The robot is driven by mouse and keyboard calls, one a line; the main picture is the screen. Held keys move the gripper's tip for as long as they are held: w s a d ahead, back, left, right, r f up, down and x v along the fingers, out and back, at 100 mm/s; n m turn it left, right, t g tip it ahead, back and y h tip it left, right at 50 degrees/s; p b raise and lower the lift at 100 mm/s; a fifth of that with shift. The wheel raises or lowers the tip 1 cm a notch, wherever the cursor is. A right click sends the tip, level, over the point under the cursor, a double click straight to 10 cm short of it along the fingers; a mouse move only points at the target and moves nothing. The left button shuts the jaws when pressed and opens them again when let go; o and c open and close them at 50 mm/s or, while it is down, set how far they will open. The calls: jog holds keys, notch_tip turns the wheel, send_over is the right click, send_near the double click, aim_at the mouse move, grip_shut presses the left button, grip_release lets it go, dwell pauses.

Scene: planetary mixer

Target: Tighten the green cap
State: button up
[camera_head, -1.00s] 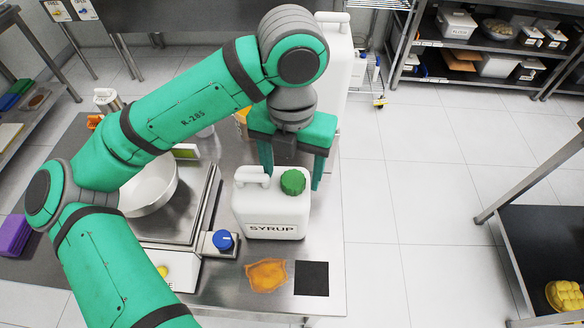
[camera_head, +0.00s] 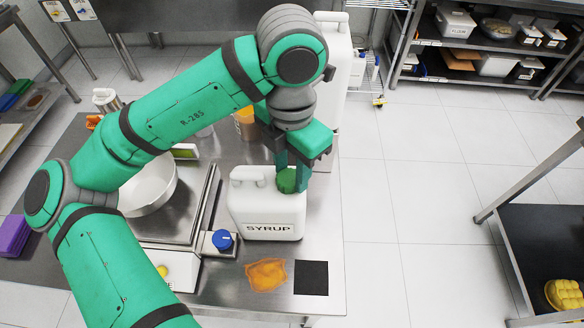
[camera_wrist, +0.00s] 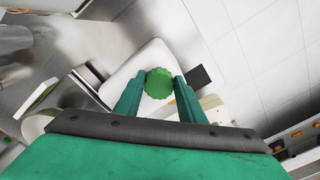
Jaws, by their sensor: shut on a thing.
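The green cap (camera_head: 287,181) sits on top of the white syrup jug (camera_head: 262,211), at its right side, in the head view. The jug stands upright on the steel table with its SYRUP label facing front. My gripper (camera_head: 291,176) points down over the jug and is shut on the green cap. In the wrist view the round, ridged cap (camera_wrist: 159,83) sits between the two green fingers (camera_wrist: 159,92). Whether the cap is fully seated on the neck is hidden by the fingers.
A scale with a white bowl (camera_head: 150,188) and a blue knob (camera_head: 222,240) stand left of the jug. An orange spill (camera_head: 267,275) and a black square (camera_head: 311,278) lie in front. A large white container (camera_head: 331,75) stands behind my gripper.

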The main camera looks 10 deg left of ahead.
jog(key=shift+m, duration=0.9)
jog(key=o, duration=1.2)
jog(key=shift+r, duration=0.1)
notch_tip(320, 180, up, 11)
jog(key=shift+f+m, duration=0.2)
jog(key=shift+m, duration=0.1)
